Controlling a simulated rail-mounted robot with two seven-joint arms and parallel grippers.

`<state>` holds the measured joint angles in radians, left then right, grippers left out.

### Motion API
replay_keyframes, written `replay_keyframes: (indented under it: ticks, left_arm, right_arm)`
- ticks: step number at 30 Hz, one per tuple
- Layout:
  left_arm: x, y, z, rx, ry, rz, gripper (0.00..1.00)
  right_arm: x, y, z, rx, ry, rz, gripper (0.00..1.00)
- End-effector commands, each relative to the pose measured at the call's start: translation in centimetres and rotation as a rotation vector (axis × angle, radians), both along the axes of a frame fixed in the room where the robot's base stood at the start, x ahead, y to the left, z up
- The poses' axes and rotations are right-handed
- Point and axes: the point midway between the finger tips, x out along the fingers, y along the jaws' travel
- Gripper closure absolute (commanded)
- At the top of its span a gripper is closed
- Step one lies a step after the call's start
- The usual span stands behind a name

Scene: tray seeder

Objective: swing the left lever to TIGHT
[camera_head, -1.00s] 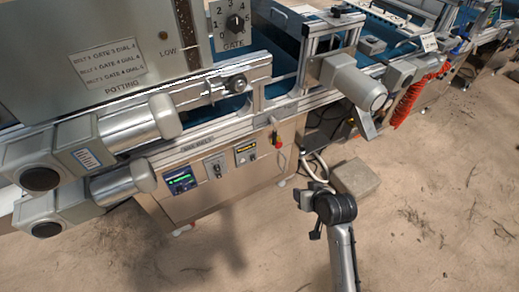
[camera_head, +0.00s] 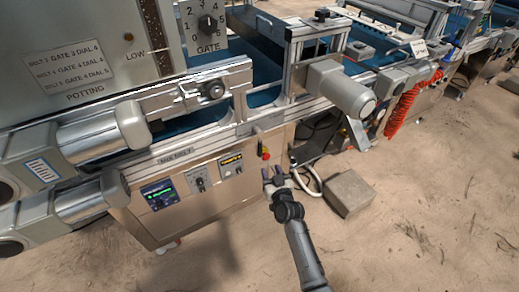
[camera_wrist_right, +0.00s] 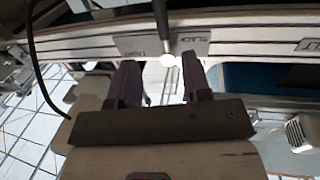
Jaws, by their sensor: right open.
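The wrist view shows a dark lever rod (camera_wrist_right: 161,22) with a pale round end, between a plate that seems to read TIGHT (camera_wrist_right: 137,45) and one reading SLACK (camera_wrist_right: 190,45). My right gripper (camera_head: 273,176) is open, its fingers pointing up towards the lever. In the wrist view its two fingers (camera_wrist_right: 160,78) stand apart on either side of the lever's end. I cannot tell whether they touch it. My left gripper is out of view.
The cabinet (camera_head: 215,203) with a small screen (camera_head: 159,194) and dials is left of my right gripper. A motor (camera_head: 340,90) juts out above right. A grey block (camera_head: 348,194) stands on the sandy floor, with hoses close by. Open floor lies right.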

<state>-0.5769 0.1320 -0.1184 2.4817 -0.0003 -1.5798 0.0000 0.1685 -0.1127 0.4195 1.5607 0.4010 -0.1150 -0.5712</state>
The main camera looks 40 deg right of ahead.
Motion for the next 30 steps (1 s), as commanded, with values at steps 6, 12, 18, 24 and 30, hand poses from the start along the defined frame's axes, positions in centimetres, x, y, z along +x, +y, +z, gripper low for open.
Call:
replay_keyframes:
  ticks: [6,12,18,24,30]
  left_arm:
    - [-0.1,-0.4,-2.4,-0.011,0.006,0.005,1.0]
    - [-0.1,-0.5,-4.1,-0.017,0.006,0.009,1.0]
    - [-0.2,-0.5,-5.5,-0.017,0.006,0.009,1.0]
    - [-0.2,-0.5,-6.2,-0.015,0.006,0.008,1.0]
    - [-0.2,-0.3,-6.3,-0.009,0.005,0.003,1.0]
  right_arm:
    - [3.8,-1.4,-0.3,0.001,-0.003,0.001,0.56]
    - [7.2,-2.7,-0.4,0.004,-0.001,0.001,0.56]
    - [9.9,-3.6,-0.3,0.003,0.0,0.002,0.56]
    - [11.3,-4.2,-0.1,0.002,0.0,0.001,0.56]
    - [11.7,-4.3,-0.1,0.004,0.001,0.001,0.56]
